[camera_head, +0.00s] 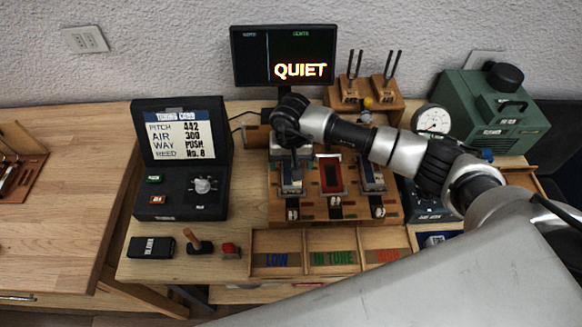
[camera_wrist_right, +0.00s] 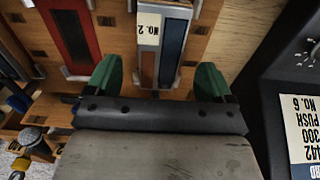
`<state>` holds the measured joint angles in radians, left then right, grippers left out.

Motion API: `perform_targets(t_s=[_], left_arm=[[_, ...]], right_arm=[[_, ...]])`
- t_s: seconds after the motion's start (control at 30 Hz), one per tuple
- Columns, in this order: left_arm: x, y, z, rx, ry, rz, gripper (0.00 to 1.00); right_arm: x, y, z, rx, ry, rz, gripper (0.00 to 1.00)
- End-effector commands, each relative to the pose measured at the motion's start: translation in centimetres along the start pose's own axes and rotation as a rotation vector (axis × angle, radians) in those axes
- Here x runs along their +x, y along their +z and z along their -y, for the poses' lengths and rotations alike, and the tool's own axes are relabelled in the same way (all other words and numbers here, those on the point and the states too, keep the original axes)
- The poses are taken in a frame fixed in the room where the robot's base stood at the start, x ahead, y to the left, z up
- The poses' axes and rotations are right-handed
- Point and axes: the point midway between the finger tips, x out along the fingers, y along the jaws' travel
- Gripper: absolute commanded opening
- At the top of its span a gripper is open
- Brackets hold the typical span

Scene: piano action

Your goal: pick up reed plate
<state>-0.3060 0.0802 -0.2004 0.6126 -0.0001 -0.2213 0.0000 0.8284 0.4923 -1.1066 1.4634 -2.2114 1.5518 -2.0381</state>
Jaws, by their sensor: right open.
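A reed plate (camera_head: 291,182), grey and blue, lies in the left bay of the wooden rack (camera_head: 278,213). In the wrist view this plate (camera_wrist_right: 174,45) has a white tag reading "No. 2". My right gripper (camera_head: 296,160) is above the far part of that bay and hides some of it. In the wrist view the two green fingers of my right gripper (camera_wrist_right: 158,80) are apart, one on each side of the plate. I cannot tell how far above it they are. A second similar plate (camera_head: 372,178) lies in the right bay. My left gripper is out of view.
The middle bay (camera_head: 331,175) shows a red lining around a dark strip. A sorting tray (camera_head: 305,239) marked LOW and IN TUNE stands in front of the rack. A black tuning card box (camera_head: 180,160) stands left, tuning forks (camera_head: 354,65) behind, and a green machine (camera_head: 490,112) right.

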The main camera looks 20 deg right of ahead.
Motion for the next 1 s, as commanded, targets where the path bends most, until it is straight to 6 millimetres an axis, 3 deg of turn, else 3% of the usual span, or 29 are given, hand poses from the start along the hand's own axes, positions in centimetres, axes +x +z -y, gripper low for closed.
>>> perform_targets(t_s=[0.03, 0.17, 0.47, 0.8, 1.0], left_arm=[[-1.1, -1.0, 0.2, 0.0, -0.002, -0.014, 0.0], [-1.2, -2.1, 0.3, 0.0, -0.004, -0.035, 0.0], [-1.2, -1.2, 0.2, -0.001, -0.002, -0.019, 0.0], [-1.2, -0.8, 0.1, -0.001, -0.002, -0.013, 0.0], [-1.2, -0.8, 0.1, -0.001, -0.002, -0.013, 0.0]], right_arm=[[0.4, 0.3, 0.0, 0.001, 0.001, 0.006, 0.83], [2.1, 0.1, 0.0, 0.0, -0.001, 0.002, 0.83], [2.6, 0.1, 0.0, -0.002, -0.001, 0.0, 0.81], [2.6, 0.1, 0.0, -0.001, -0.001, 0.0, 0.29], [2.5, 0.1, 0.0, -0.001, -0.001, -0.001, 0.26]])
